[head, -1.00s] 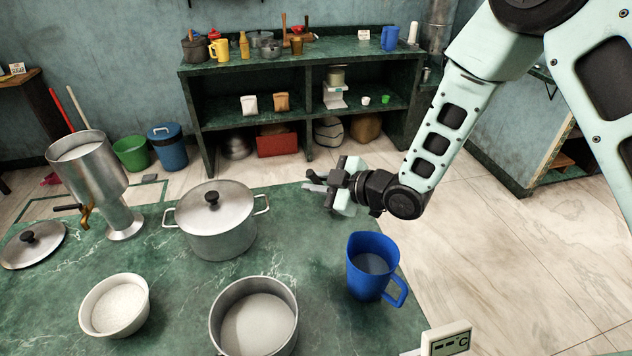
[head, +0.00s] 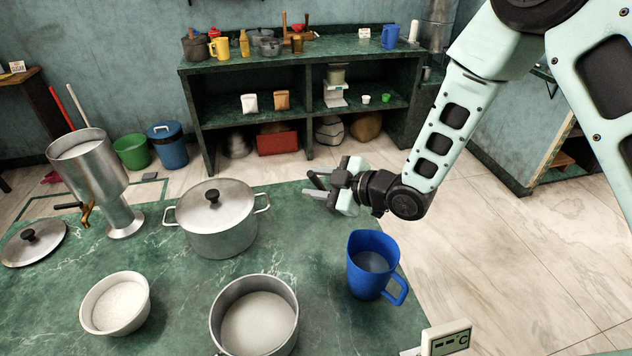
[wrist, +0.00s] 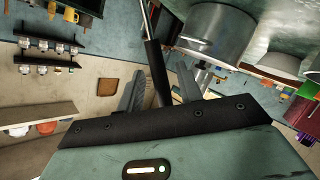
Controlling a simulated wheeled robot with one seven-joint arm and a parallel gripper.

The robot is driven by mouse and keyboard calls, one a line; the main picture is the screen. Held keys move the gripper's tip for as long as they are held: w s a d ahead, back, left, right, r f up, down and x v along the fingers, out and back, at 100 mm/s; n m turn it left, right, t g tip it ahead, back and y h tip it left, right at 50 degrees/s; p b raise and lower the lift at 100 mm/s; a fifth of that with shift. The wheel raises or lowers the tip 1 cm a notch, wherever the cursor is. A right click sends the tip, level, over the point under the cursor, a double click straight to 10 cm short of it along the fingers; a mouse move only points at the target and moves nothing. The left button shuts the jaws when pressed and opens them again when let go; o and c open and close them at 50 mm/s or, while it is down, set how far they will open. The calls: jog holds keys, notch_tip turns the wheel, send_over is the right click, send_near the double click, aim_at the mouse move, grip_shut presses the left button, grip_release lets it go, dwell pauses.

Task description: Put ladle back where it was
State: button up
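My gripper (head: 318,187) is at the far right corner of the green table, at the right edge. Its two fingers stand apart in the head view and the wrist view (wrist: 158,82). A dark rod, apparently the ladle's handle (wrist: 154,55), passes between them in the wrist view, with narrow gaps seen beside it. The rod runs on to the top of that picture. The ladle's bowl is not visible, and I cannot tell what supports the ladle.
On the table (head: 180,285) are a lidded pot (head: 218,235), a blue jug (head: 368,275), an open pot (head: 255,325), a white bowl (head: 115,305) and a metal dispenser (head: 88,170). A shelf unit (head: 300,113) stands behind. Floor to the right is clear.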

jog(key=b+v, duration=0.2)
jog(key=v, duration=0.9)
jog(key=s+d+r+m+g+h, duration=0.2)
jog(key=s+r+m+g+h, duration=0.1)
jog(key=s, duration=0.9)
jog(key=s+d+r+m+g+h, duration=0.1)
jog(key=s+m+g+h, duration=0.4)
jog(key=s, duration=0.7)
jog(key=r+m+h, duration=0.1)
jog(key=m+h, duration=0.1)
jog(key=h, duration=0.1)
jog(key=shift+s+d+r, duration=0.35)
jog(key=shift+d+r, duration=0.05)
